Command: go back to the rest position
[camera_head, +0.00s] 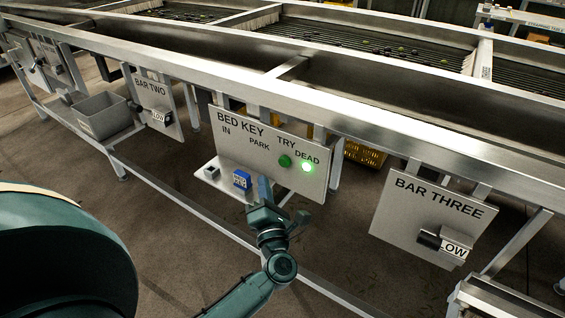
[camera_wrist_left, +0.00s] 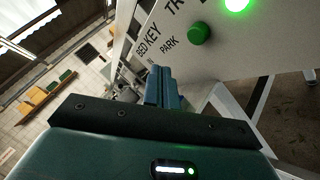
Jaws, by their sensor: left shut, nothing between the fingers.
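My left gripper (camera_head: 265,190) is in front of the bed key panel (camera_head: 230,147), just right of and below a blue key block (camera_head: 242,180). Its fingers are together with nothing between them. In the left wrist view the shut fingers (camera_wrist_left: 163,88) point toward the panel, near the words IN and PARK. Whether the fingers touch the panel cannot be told. My right gripper is not in view.
The steel roller frame (camera_head: 300,98) runs across the view. The bar three panel (camera_head: 425,212) hangs at right and the bar two panel (camera_head: 157,103) at left, both marked LOW. A grey bin (camera_head: 105,113) sits at left. Open floor (camera_head: 190,250) lies in front.

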